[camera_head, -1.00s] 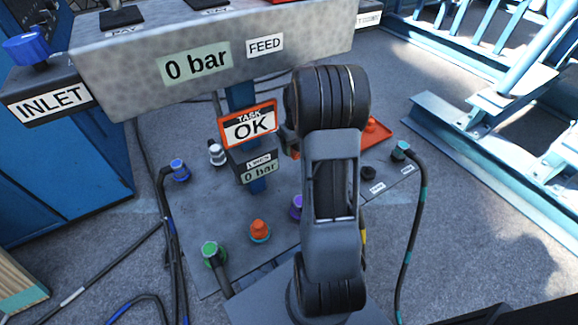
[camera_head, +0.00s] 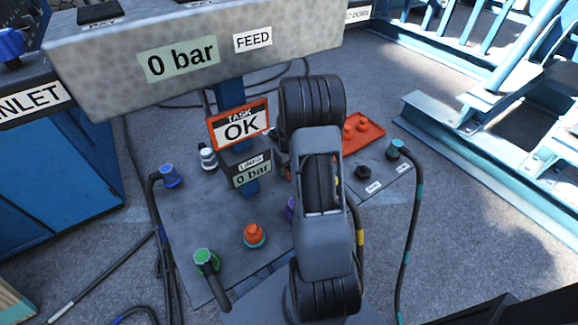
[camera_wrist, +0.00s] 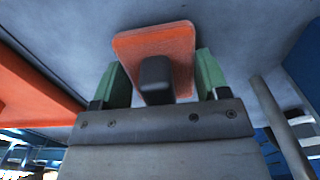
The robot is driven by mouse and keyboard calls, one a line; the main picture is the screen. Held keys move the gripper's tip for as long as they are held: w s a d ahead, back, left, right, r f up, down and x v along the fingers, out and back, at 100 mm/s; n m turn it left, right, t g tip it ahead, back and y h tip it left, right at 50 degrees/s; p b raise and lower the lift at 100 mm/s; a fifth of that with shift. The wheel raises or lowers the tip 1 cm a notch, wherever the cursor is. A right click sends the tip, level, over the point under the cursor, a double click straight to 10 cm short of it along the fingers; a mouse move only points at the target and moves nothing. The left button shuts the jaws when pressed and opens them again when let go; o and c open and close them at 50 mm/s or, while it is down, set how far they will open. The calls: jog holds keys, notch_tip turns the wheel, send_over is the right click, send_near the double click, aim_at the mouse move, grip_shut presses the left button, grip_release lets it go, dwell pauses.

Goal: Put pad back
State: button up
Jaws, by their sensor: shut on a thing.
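In the wrist view, an orange pad (camera_wrist: 160,44) with a dark block-shaped grip (camera_wrist: 155,72) sits between the two green fingertips of my gripper (camera_wrist: 155,80). My gripper is shut on the pad by this grip. A flat grey surface lies beyond the pad; I cannot tell whether the pad touches it. In the head view my own arm hides the gripper and the pad. An orange tray (camera_head: 374,133) with small orange pieces on it lies at the back right of the grey plate. A large orange surface, perhaps this tray, shows at the left of the wrist view (camera_wrist: 30,88).
The grey plate (camera_head: 185,215) carries a blue connector (camera_head: 170,177), a green one (camera_head: 206,258), an orange one (camera_head: 254,234) and a teal one (camera_head: 396,148) with a hose. An orange-framed "TASK OK" sign (camera_head: 239,125) stands on a post behind. A grey "FEED" box (camera_head: 205,55) overhangs the back.

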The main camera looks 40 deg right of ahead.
jog(key=shift+f, duration=0.15)
jog(key=o, duration=1)
jog(key=shift+c, duration=0.2)
jog(key=shift+r+p, duration=0.75)
jog(key=shift+r, duration=3.2)
jog(key=shift+s, duration=0.1)
